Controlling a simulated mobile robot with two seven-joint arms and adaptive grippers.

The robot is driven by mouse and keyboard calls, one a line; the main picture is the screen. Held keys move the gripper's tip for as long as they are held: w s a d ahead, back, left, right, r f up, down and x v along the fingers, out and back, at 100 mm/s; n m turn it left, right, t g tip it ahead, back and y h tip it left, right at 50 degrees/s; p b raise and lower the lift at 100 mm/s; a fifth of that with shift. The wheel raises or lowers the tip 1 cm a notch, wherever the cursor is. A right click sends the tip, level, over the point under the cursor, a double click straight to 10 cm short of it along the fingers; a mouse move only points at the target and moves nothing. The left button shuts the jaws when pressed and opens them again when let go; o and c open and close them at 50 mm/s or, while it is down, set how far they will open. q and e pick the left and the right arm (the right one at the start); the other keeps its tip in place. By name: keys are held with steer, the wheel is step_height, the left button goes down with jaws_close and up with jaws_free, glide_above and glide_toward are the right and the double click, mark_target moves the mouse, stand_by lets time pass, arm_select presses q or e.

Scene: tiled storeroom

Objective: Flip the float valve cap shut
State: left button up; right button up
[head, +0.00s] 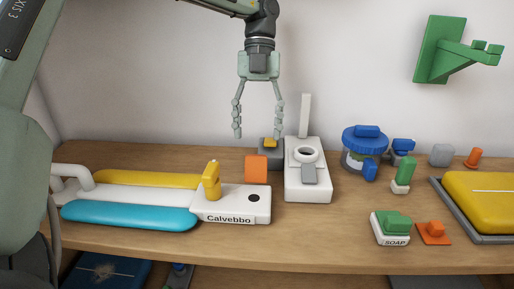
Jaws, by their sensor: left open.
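The float has a yellow tube (150,178), a teal tube (130,215) and a white end block (238,207) marked "Calvebbo". It lies on the wooden shelf at left. A dark round hole shows in the block's top. An orange square flap (256,169), which looks like the valve cap, stands upright at the block's back edge, away from the hole. A yellow upright piece (211,181) stands on the block's left part. My left gripper (258,136) is open and empty, pointing down above and behind the flap. My right gripper is not in view.
A white device (307,185) with a ring and upright plate stands close right of the block. Further right are a blue-lidded jar (364,140), soap box (392,232) and yellow case (485,195). A green bracket (440,50) is on the wall.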

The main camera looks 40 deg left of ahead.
mark_target(256, 155)
arm_select(q)
steer(key=shift+x, duration=2.75)
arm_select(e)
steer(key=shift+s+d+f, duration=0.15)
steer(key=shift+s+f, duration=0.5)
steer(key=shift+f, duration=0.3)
arm_select(q)
jaws_close()
